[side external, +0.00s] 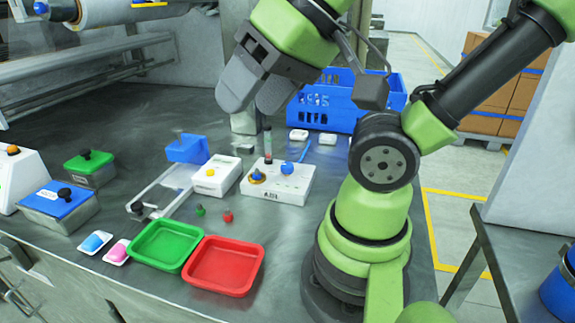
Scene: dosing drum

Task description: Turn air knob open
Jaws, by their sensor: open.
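The air box (277,189) is a white block with dark lettering on its front, standing in the middle of the steel bench. On its top are a small blue knob with a yellowish base (257,177) at the left and a blue ball-shaped knob with a thin lever (287,168) at the right. I cannot tell which of these is the air knob, nor its setting. A dark vial (268,146) stands upright at the box's back. My gripper (253,106) is open and empty, with grey fingers above and behind the box, apart from it.
A white box with a yellow button (210,171) stands just left. Green (163,263) and red (222,286) trays lie in front. A blue crate (330,118) stands behind. My arm's base is at the right.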

